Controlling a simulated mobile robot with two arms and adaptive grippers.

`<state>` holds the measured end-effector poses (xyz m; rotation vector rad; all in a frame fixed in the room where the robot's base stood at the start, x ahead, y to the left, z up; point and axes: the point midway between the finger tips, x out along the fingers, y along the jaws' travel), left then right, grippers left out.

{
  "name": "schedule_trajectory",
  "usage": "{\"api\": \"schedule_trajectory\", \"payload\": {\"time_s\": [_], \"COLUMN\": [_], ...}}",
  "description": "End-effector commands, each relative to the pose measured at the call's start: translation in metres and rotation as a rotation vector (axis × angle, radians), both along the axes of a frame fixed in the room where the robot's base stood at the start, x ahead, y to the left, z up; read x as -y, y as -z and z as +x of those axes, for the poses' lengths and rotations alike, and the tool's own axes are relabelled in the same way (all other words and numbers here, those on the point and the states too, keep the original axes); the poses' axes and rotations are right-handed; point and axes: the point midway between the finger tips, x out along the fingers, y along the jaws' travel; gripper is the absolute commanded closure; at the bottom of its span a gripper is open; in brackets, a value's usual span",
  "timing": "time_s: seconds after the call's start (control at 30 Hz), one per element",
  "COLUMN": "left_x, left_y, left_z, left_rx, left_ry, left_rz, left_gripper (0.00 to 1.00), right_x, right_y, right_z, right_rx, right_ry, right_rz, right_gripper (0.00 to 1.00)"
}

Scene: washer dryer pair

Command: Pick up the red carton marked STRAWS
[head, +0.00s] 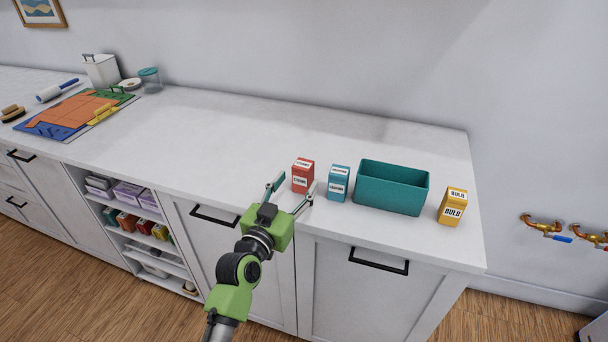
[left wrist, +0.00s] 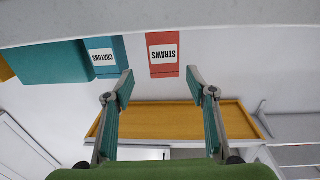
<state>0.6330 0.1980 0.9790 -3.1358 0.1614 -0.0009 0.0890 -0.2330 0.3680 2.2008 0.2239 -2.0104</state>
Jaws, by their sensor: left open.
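The red carton marked STRAWS (head: 302,176) stands upright on the white counter near its front edge. In the left wrist view the red carton (left wrist: 164,60) appears upside down, between and beyond the fingertips. My left gripper (head: 296,188) is open, with its fingers pointing at the carton from the front. In the left wrist view the left gripper (left wrist: 160,80) has nothing between its fingers close in. The fingertips look close to the carton; I cannot tell if they touch it. My right gripper is not in view.
A blue carton marked CRAYONS (head: 338,184) stands close to the right of the red one. Then come a teal bin (head: 393,190) and a yellow carton (head: 453,207). The counter (head: 230,130) is clear to the left and behind. Cabinet handles (head: 378,262) protrude below the counter.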

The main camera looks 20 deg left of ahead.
Motion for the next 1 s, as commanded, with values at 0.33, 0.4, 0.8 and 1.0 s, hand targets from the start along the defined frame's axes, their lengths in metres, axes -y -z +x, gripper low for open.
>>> {"api": "schedule_trajectory", "payload": {"time_s": [0.33,0.4,0.8,1.0], "left_x": [0.0,-0.001,0.001,0.001], "left_y": [-0.004,-0.007,-0.005,-0.005], "left_z": [0.028,0.038,0.069,0.069], "left_rx": [0.0,0.0,-0.002,-0.002], "left_ry": [0.0,0.0,0.0,0.0], "left_rz": [-0.001,-0.001,0.0,0.0], "left_gripper": [0.49,0.49,0.49,0.62], "right_x": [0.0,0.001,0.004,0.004], "right_y": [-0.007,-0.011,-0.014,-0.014], "right_z": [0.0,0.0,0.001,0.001], "right_rx": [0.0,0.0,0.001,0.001], "right_ry": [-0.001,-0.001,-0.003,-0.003], "right_rz": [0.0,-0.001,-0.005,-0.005], "right_gripper": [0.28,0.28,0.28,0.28]}}
